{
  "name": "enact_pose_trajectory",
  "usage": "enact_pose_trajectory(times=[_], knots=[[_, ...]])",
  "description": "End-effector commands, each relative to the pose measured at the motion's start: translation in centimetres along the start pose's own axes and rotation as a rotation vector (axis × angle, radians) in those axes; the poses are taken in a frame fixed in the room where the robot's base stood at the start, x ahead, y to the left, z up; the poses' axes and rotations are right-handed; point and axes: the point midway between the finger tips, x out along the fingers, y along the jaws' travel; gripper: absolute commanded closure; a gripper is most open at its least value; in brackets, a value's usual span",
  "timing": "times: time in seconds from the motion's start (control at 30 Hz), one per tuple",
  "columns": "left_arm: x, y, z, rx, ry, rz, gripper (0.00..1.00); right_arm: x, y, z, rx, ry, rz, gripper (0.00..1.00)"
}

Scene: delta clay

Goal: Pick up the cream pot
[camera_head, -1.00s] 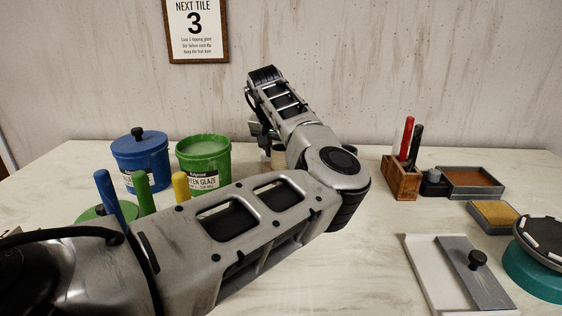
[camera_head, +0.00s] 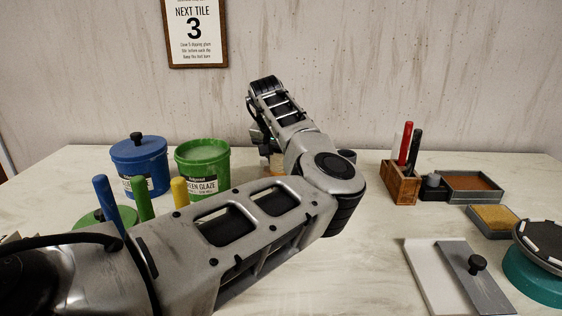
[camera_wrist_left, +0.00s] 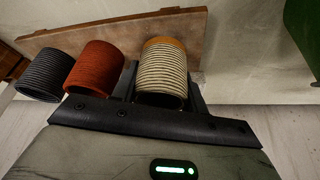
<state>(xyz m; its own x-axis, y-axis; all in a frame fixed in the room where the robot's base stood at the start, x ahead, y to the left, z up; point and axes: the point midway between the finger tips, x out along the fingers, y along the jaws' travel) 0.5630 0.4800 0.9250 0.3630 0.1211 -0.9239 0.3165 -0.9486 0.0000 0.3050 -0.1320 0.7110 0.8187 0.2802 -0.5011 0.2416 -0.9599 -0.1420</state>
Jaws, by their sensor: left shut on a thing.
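The cream pot (camera_wrist_left: 163,72) is pale, ribbed with dark lines, and has an orange band at its far end. In the left wrist view it sits between the two dark fingers of my left gripper (camera_wrist_left: 163,92), which is shut on it. In the head view my left gripper (camera_head: 263,138) is at the back of the table, and only a small part of the pot (camera_head: 277,162) shows beside my arm. I cannot tell whether the pot is clear of its support. My right gripper is not in view.
A red pot (camera_wrist_left: 94,68) and a dark pot (camera_wrist_left: 41,76) stand in a row beside the cream one, near a brown board (camera_wrist_left: 120,38). A green glaze bucket (camera_head: 204,166) and a blue bucket (camera_head: 140,165) are left of the gripper. A wooden tool holder (camera_head: 401,184) stands right.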

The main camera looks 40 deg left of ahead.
Motion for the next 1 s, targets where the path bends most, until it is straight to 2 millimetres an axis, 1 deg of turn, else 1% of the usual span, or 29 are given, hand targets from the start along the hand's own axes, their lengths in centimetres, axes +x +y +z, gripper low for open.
enact_pose_trajectory(times=[0.17,0.27,0.43,0.5,0.6,0.73,0.87,0.97,1.0], knots=[[-2.7,0.0,-1.1,0.001,0.003,-0.002,0.81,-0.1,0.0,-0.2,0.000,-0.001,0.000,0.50],[-5.1,0.4,-0.2,-0.001,0.006,-0.002,0.81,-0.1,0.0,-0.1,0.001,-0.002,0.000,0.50],[-10.0,1.0,1.4,-0.002,0.006,-0.001,0.81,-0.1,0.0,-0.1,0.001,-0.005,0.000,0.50],[-11.2,1.3,2.9,-0.003,0.003,-0.002,0.81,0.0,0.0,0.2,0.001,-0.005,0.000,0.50],[-13.0,1.7,4.5,-0.002,0.004,-0.001,0.81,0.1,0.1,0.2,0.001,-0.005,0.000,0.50],[-14.8,2.2,6.2,-0.001,0.003,0.000,0.81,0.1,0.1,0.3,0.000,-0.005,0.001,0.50],[-16.1,2.4,7.3,-0.001,0.002,0.000,0.81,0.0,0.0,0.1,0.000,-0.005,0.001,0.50],[-16.8,1.6,7.3,-0.022,-0.003,-0.010,0.81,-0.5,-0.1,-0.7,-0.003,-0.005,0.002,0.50],[-17.1,0.9,7.1,-0.043,-0.006,-0.019,0.81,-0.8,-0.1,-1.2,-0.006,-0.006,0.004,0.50]])
